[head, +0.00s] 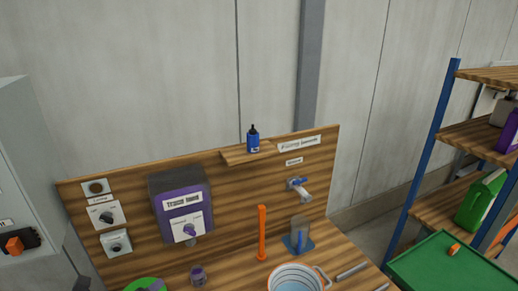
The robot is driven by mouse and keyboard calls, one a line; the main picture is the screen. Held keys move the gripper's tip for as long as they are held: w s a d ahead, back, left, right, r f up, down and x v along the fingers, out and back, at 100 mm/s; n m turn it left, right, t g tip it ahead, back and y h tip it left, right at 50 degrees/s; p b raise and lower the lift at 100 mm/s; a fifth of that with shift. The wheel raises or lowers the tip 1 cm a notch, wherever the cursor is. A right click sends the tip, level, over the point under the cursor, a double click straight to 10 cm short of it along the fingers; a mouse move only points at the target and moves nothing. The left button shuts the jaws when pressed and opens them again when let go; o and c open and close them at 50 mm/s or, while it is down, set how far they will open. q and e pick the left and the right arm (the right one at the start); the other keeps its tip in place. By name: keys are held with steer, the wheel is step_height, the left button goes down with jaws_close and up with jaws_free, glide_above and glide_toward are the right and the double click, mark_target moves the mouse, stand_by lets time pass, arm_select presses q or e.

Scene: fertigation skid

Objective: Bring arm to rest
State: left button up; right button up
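Neither of my grippers can be made out in the head view, and no arm of mine is clearly recognisable. Small dark grey shapes are cut off at the bottom left edge, and I cannot tell what they are. A wooden bench (232,271) with an upright wooden back panel (245,192) stands in front of me.
The panel carries a purple box (181,205), knobs, a tap (299,188) and a blue bottle (253,140) on a ledge. The bench holds an orange rod (262,233), clear container (300,236), white bucket (297,270) and purple cup (198,276). A green-topped surface (440,275) stands right.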

arm_select(q)
steer(key=s+d+n+g+y, duration=0.1)
steer(key=s+d+n+g, duration=0.3)
steer(key=s+n, duration=0.7)
steer(key=s+d+n+g, duration=0.45)
steer(key=s+n, duration=0.55)
steer(key=n, duration=0.4)
steer(key=s+f+g+b, duration=0.15)
steer(key=f+b, duration=0.85)
steer(key=f, duration=1.1)
steer(key=s+f+b, duration=0.3)
steer(key=f+b, duration=0.8)
steer(key=f, duration=1)
steer(key=s+a+f+b, duration=0.1)
steer(key=s+f+b, duration=0.4)
steer(key=f, duration=0.4)
steer(key=s+a+f+b, duration=0.2)
steer(key=s+f+b, duration=0.3)
steer(key=f, duration=0.5)
steer(key=shift+s+f+g+y+b, duration=0.2)
steer(key=shift+s+g+y+b, duration=0.2)
steer(key=shift+s, duration=0.55)
arm_select(e)
step_height(320, 180, down, 32)
steer(key=s+d, duration=0.1)
steer(key=s, duration=0.1)
steer(key=shift+r, duration=0.2)
